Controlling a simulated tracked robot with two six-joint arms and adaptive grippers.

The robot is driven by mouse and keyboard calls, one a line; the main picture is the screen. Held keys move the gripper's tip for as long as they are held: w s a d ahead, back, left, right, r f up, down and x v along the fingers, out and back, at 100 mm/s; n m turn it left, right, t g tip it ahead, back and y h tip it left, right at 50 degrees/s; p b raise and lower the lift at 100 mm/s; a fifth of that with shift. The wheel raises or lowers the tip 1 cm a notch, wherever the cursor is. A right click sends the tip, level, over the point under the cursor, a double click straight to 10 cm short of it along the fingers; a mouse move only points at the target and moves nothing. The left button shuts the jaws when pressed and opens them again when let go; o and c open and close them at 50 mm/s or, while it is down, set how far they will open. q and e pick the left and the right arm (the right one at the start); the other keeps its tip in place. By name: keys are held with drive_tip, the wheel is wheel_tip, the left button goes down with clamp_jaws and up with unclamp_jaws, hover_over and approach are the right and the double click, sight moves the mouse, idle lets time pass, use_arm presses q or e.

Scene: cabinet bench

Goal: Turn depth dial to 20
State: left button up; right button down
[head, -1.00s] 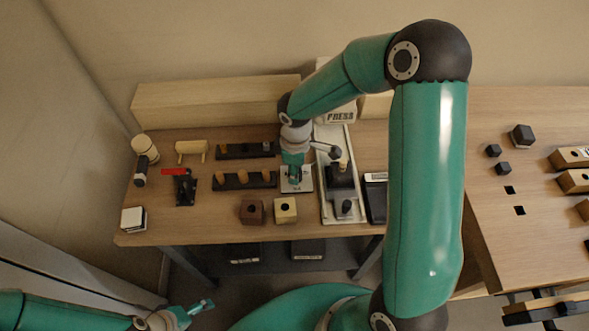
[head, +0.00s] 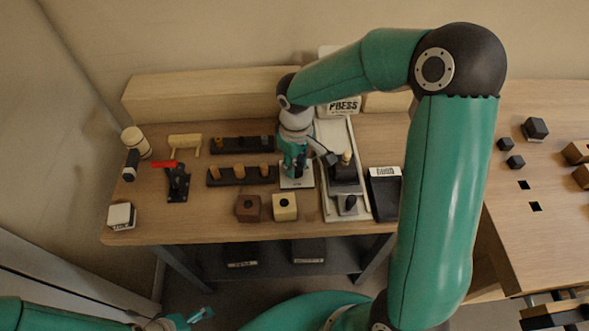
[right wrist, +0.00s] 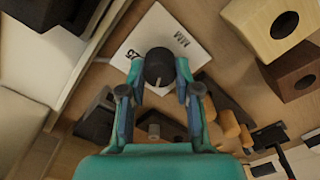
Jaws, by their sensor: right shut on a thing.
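The depth dial is a dark round knob (right wrist: 158,66) on a white plate (right wrist: 150,36), seen in the right wrist view. The plate reads "25" near one edge and has other lettering at a corner; other marks are hidden. A short pale line shows on the knob's edge nearest my palm. My right gripper (right wrist: 158,84) is shut on the knob, a finger on either side. In the head view, my right gripper (head: 294,176) is over the plate (head: 304,181) and hides the knob. My left gripper (head: 201,315) is at the bottom edge, far from the dial; its jaws are unclear.
Black racks with pegs (head: 242,175) stand left of the dial. A brown block (head: 247,208) and a cream block (head: 285,206) with holes sit in front. A pale tray with dark fixtures (head: 361,201) is close on the right, then a black box (head: 384,196).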

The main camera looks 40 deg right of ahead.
sight(295, 165)
drive_tip(key=m+b, duration=0.2)
drive_tip(key=m, duration=0.1)
drive_tip(key=shift+d+m+b, duration=0.1)
drive_tip(key=shift+m+b, duration=0.6)
drive_tip(key=shift+m, duration=0.7)
drive_tip(key=shift+r, duration=0.1)
drive_tip(key=shift+w, duration=0.1)
drive_tip(key=c, duration=0.8)
unclamp_jaws()
wheel_tip(295, 165, up, 12)
drive_tip(key=shift+f, duration=0.1)
